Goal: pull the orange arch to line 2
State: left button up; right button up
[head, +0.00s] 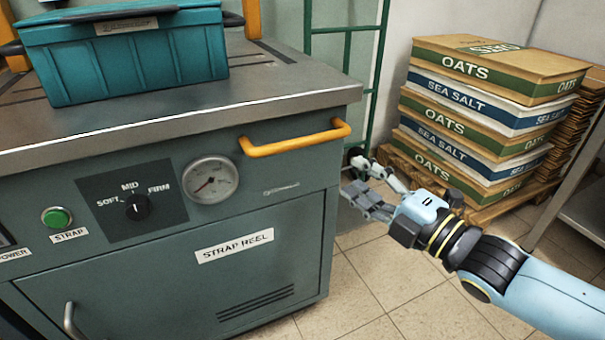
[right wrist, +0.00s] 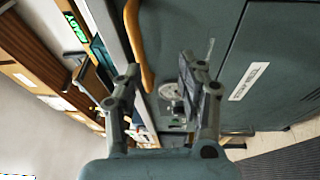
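The orange arch shows in the head view as two upright posts, one at the right behind the teal crate (head: 252,18) and one at the far left edge (head: 12,40); its top is out of frame. Dark lines cross the machine's top (head: 275,52); I cannot read any number on them. My right gripper (head: 356,178) is open and empty, in front of the machine's right corner, below and right of the yellow-orange front handle (head: 295,146). In the right wrist view, the handle (right wrist: 137,45) appears beyond the open fingers (right wrist: 160,75), apart from them. My left gripper is not in view.
The teal crate (head: 130,55) stands on the machine top. The machine front has a dial (head: 210,178), a knob (head: 137,207) and a green button (head: 57,217). Stacked oats and sea salt boxes (head: 480,110) stand at the right. Tiled floor (head: 385,270) is free between them.

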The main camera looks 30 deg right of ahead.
aim_at(308, 144)
jog(key=w+a+r+n+y+b, duration=0.1)
jog(key=w+a+r+b, duration=0.1)
jog(key=w+a, duration=0.1)
jog(key=w+a+r+n+y+b, duration=0.1)
jog(key=w+b, duration=0.1)
jog(key=shift+a+r+n+y, duration=0.3)
jog(key=shift+r, duration=0.05)
jog(key=p+x, duration=0.1)
jog(key=x, duration=0.3)
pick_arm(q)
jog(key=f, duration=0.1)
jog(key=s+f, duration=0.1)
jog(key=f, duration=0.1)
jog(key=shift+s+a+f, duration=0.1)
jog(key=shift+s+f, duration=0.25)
pick_arm(e)
jog(key=shift+w+a, duration=0.1)
jog(key=shift+w, duration=0.2)
jog(key=shift+c, duration=0.5)
grip_shut()
